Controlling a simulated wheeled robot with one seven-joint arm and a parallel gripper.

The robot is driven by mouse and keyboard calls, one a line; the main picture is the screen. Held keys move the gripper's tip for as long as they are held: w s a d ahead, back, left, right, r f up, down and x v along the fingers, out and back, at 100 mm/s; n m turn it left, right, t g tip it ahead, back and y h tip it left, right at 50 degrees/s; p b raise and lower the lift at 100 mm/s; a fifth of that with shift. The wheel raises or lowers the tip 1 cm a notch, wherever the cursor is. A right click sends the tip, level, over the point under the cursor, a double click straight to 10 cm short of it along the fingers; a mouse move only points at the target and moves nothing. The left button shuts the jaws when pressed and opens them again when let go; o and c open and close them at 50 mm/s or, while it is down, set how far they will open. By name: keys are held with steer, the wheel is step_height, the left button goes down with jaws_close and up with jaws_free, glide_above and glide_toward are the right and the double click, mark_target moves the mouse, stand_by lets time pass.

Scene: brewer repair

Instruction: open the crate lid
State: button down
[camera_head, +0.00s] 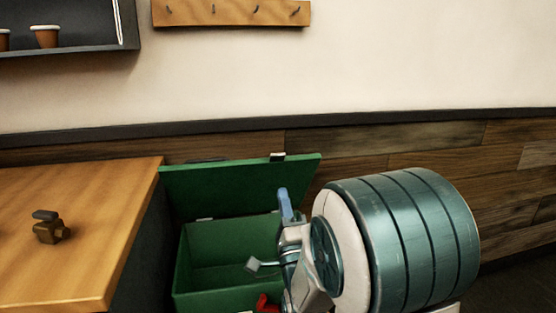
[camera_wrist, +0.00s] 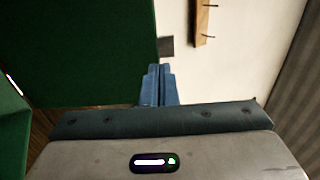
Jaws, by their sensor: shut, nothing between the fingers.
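The green crate (camera_head: 182,270) stands on the right of the wooden table, and its inside shows. Its green lid (camera_head: 230,185) is raised and leans back toward the wall; it also fills the left of the wrist view (camera_wrist: 85,50). A small dark metal tab (camera_head: 277,157) sits on the lid's upper edge. My gripper (camera_head: 284,192) is shut and empty, with its blue fingers upright in front of the lid's right part. In the wrist view its fingertips (camera_wrist: 160,68) are just below a grey tab (camera_wrist: 166,46). I cannot tell whether they touch the lid.
The wooden table (camera_head: 90,210) holds a small brown metal part (camera_head: 50,228). A red object (camera_head: 265,303) shows at the crate's front, partly hidden. A hook rail (camera_head: 230,13) and a dark shelf with pots (camera_head: 46,36) hang on the wall.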

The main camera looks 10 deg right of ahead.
mark_target(275, 161)
steer(key=shift+p+x, duration=0.5)
steer(key=shift+x, duration=3.2)
